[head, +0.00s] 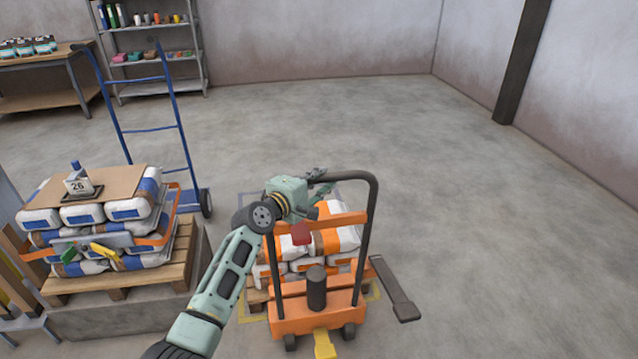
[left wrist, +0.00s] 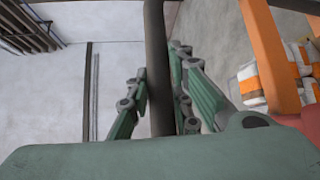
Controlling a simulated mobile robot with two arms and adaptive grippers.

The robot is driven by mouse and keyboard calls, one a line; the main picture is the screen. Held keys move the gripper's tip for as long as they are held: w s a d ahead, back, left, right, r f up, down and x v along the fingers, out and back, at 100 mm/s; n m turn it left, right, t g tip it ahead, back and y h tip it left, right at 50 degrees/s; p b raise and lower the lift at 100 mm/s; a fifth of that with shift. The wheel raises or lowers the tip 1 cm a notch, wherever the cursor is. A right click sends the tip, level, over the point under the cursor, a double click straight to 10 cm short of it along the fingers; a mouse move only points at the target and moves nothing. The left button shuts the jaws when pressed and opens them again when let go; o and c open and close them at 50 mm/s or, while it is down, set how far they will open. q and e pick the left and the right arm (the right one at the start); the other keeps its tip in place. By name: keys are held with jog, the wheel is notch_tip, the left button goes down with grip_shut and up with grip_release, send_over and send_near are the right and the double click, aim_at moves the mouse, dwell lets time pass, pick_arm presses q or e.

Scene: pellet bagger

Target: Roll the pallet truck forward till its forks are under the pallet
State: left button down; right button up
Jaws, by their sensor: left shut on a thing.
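The orange pallet truck (head: 318,312) stands at the lower middle of the head view, with a tall black handle loop (head: 369,235). My left gripper (head: 320,186) is at the top of this loop, shut on its bar. In the left wrist view the dark bar (left wrist: 157,70) runs between the two green fingers (left wrist: 160,100). Beyond the truck, white and orange bags (head: 345,240) are stacked on a low wooden pallet (head: 256,297). The truck's frame hides most of the pallet. The forks are hidden, so I cannot tell how far under they reach. My right gripper is not in view.
Another wooden pallet (head: 180,262) with blue and white bags stands left on a grey block. A blue hand truck (head: 150,130) is behind it. A dark grey bar (head: 396,288) shows right of the truck. The floor beyond and to the right is clear.

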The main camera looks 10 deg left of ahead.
pick_arm(q)
jog(key=c, duration=1.6)
grip_release()
jog(key=shift+o, duration=0.2)
jog(key=v, duration=1.2)
jog(key=shift+s+d+f, duration=0.1)
jog(key=shift+f, duration=0.1)
